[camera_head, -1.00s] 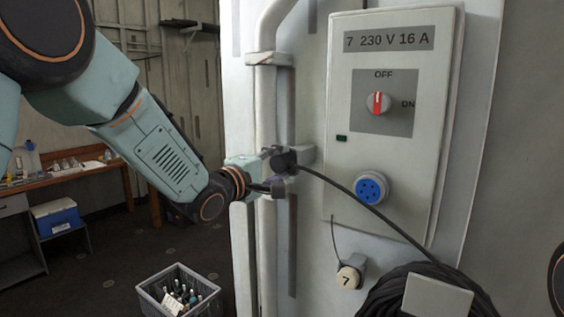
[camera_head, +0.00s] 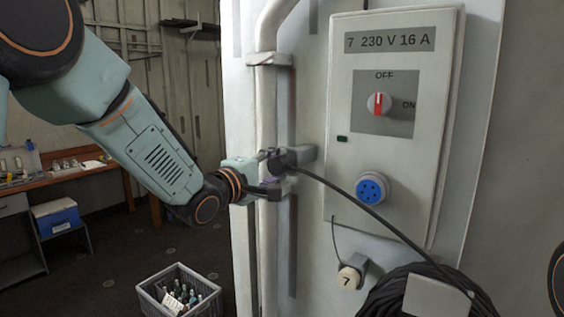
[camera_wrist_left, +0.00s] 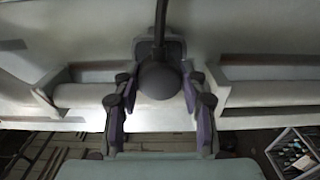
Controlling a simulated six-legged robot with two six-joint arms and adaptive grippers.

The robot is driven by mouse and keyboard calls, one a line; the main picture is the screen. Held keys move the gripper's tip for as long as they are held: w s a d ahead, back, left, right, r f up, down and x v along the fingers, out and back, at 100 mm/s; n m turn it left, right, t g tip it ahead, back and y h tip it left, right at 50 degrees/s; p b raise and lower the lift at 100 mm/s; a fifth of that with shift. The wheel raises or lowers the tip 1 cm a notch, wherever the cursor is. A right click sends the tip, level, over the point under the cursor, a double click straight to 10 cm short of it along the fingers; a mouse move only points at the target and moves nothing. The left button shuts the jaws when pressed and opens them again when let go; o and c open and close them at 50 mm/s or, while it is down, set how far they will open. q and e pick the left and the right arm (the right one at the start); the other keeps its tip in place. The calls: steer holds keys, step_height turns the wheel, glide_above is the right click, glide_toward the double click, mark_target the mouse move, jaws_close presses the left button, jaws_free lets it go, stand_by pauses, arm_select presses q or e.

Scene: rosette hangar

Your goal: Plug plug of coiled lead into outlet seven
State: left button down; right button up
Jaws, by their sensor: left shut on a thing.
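My left gripper (camera_head: 276,174) is shut on the black plug (camera_head: 284,159) of the coiled lead, left of the outlet box. In the left wrist view, the plug's round dark end (camera_wrist_left: 160,80) sits between the two fingers. A grey block (camera_head: 304,154) is right behind the plug; I cannot tell whether the plug is seated in it. The lead (camera_head: 350,192) runs from the plug down right to the black coil (camera_head: 385,296). Outlet seven (camera_head: 371,188) is a blue round socket, uncovered, low on the grey box. My right gripper is not in view.
The box's red switch (camera_head: 378,104) stands upright toward OFF. A cap marked 7 (camera_head: 348,278) hangs below the box. A vertical pipe (camera_head: 267,120) runs beside my left gripper. A crate of bottles (camera_head: 150,298) and a wooden bench (camera_head: 85,175) stand at the left.

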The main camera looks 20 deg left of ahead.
mark_target(274, 166)
arm_select(q)
steer(key=shift+p+v, duration=0.55)
steer(key=shift+v, duration=1.95)
